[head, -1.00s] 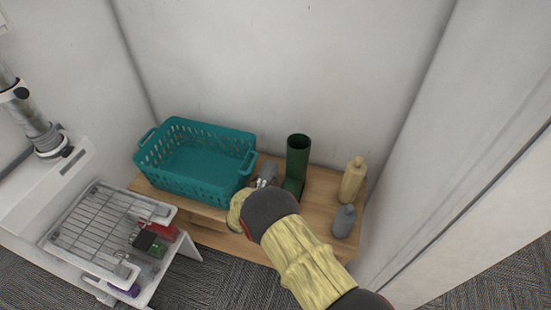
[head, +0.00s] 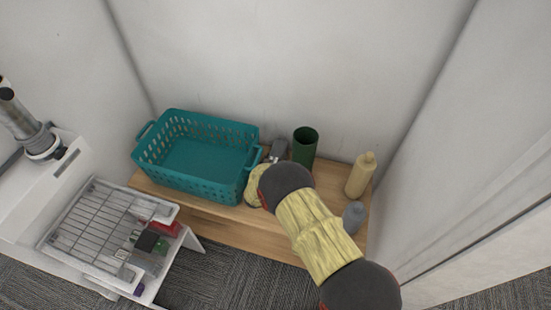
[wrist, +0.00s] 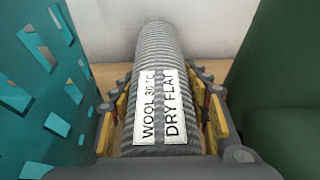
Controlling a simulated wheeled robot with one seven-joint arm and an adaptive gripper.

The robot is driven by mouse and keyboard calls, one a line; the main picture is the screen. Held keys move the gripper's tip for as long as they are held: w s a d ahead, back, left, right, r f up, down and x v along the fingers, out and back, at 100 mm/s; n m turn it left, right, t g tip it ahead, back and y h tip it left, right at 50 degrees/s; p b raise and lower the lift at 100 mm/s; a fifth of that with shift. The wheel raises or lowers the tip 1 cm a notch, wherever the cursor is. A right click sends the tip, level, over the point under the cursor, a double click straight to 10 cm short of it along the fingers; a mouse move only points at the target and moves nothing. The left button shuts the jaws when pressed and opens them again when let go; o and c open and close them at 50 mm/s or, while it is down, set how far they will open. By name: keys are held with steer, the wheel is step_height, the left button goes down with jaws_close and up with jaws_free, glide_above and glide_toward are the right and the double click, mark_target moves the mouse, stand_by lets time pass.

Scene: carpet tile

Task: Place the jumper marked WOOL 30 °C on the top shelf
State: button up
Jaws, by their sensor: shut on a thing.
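A grey ribbed, rolled jumper (wrist: 160,60) fills the middle of the wrist view. Its white label reads "WOOL 30 °C DRY FLAT". My gripper (wrist: 162,115) is shut on it, with yellow-padded fingers on both sides. In the head view my gripper (head: 275,157) is between the teal basket and the green boot, mostly hidden behind my arm. The jumper is hard to make out there. The wooden surface (head: 225,222) under these things is the top of a low unit; I cannot tell whether the jumper touches it.
A teal basket (head: 195,188) stands close on the left, empty as far as I see. A green boot (head: 305,147) stands close on the right. A tan bottle (head: 360,177) and a grey bottle (head: 353,216) stand farther right. Walls close in behind and at right.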

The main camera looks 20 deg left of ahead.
steer(key=shift+w+d, duration=0.15)
steer(key=shift+w, duration=0.1)
steer(key=shift+f, duration=0.1)
steer(key=o, duration=1.5)
steer(key=shift+c, duration=0.2)
